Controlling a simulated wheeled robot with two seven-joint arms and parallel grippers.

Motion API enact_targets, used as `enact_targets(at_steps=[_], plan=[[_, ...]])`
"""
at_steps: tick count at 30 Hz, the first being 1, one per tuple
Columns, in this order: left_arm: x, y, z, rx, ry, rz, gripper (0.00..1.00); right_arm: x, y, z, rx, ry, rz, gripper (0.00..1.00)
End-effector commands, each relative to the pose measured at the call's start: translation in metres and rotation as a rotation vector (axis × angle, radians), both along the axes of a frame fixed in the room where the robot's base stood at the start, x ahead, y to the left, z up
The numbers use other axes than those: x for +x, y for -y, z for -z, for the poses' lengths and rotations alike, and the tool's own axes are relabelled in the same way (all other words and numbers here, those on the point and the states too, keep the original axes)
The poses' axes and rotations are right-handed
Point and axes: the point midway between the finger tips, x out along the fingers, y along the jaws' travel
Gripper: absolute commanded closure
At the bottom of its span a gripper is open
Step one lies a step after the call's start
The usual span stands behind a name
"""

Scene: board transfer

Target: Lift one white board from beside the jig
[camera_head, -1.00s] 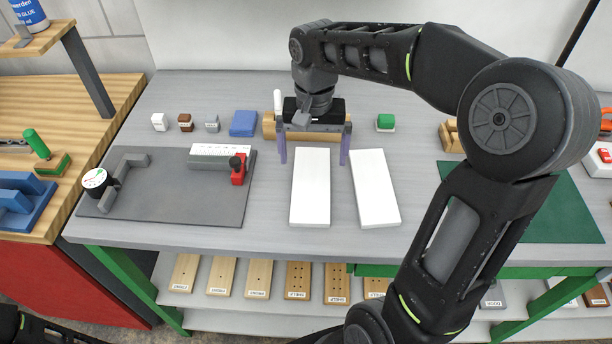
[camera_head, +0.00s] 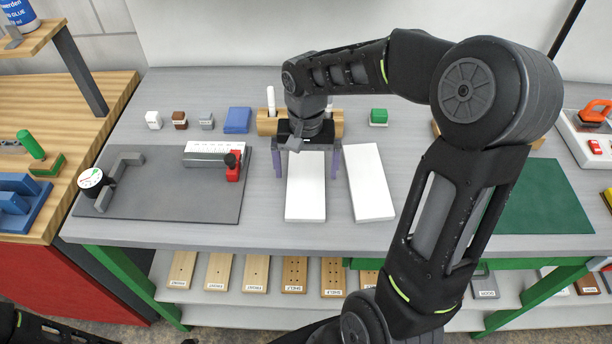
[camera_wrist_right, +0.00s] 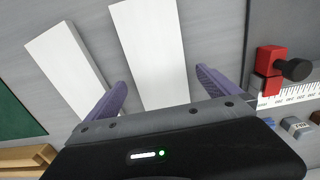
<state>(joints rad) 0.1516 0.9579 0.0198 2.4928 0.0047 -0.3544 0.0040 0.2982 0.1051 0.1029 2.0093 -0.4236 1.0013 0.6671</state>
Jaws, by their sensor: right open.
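Two white boards lie flat on the grey bench. The left board (camera_head: 306,190) is nearest the jig and the right board (camera_head: 370,183) lies slightly turned beside it. My right gripper (camera_head: 307,174) is open over the far end of the left board, with one purple finger to each side. In the right wrist view the left board (camera_wrist_right: 150,50) runs between the open fingers, and the other board (camera_wrist_right: 66,65) lies outside them. Contact with the board cannot be told. The dark grey jig (camera_head: 165,198) lies to the left with a red clamp (camera_head: 233,166). My left gripper is not in view.
A wooden holder (camera_head: 266,124) with white-handled tools stands behind my right gripper. Small blocks and a blue pad (camera_head: 237,120) line the back left. A green block (camera_head: 378,117) stands at the back, and a green mat (camera_head: 545,197) lies at right.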

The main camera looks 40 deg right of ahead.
Motion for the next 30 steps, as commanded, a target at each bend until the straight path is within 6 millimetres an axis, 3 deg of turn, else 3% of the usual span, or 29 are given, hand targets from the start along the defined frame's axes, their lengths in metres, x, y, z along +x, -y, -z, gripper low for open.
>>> enact_targets(at_steps=[6, 23, 30], plan=[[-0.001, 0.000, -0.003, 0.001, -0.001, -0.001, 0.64, 0.000, 0.000, 0.018, -0.001, 0.001, 0.000, 0.00], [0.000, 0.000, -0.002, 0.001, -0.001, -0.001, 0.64, 0.001, 0.000, 0.018, 0.000, 0.002, 0.000, 0.00], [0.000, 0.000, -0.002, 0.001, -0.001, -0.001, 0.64, 0.001, 0.000, 0.018, -0.001, 0.002, 0.000, 0.20]])
